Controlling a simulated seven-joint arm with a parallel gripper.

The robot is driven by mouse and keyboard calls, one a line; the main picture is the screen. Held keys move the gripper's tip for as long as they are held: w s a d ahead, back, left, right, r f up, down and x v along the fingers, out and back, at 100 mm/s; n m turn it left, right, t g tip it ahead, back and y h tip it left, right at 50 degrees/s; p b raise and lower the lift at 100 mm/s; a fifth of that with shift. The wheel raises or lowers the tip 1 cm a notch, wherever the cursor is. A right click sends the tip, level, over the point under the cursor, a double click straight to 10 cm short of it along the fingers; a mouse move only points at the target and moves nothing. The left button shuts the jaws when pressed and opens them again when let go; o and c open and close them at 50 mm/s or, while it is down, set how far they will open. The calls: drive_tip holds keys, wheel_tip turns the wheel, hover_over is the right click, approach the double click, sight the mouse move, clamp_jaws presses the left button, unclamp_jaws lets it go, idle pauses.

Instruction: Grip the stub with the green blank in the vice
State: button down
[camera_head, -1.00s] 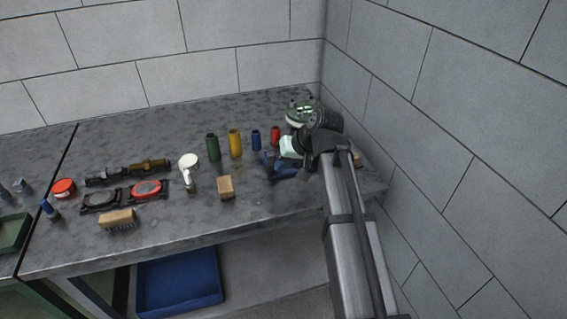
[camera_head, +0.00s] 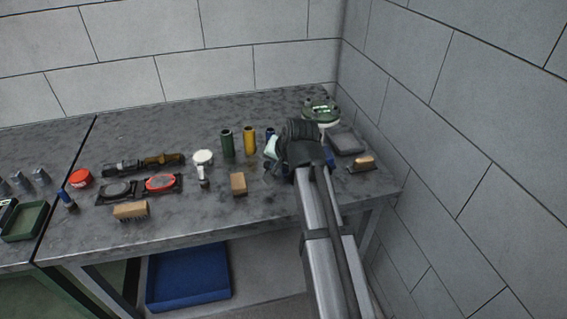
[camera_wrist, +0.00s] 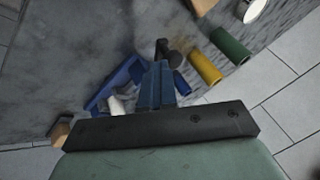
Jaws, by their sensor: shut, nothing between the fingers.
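A round part with a green, bolted-looking top (camera_head: 321,104) and a pale lower rim stands at the back right of the bench; it looks like the stub with the green blank. It is not recognisable in the wrist view. A blue vice-like tool (camera_wrist: 118,85) lies left of my fingers in the wrist view; in the head view my gripper mostly hides it. My gripper (camera_wrist: 157,70) is shut and empty over the bench, in front of the green-topped part and apart from it. Its fingertips are hidden in the head view.
Green (camera_head: 227,143), yellow (camera_head: 249,141) and blue cylinders stand left of my gripper. A pale object (camera_head: 271,148) is beside it. A grey pad (camera_head: 346,142) and wooden-backed brush (camera_head: 362,163) lie right, near the wall. A wooden block (camera_head: 238,184) lies in front.

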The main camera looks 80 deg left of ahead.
drive_tip(key=shift+s+a, duration=0.25)
drive_tip(key=shift+s, duration=0.25)
idle(0.3)
drive_tip(key=w+d+f+v, duration=0.1)
drive_tip(key=w+v, duration=0.1)
drive_tip(key=v, duration=1)
drive_tip(key=shift+d, duration=0.35)
drive_tip(key=shift+w, duration=0.15)
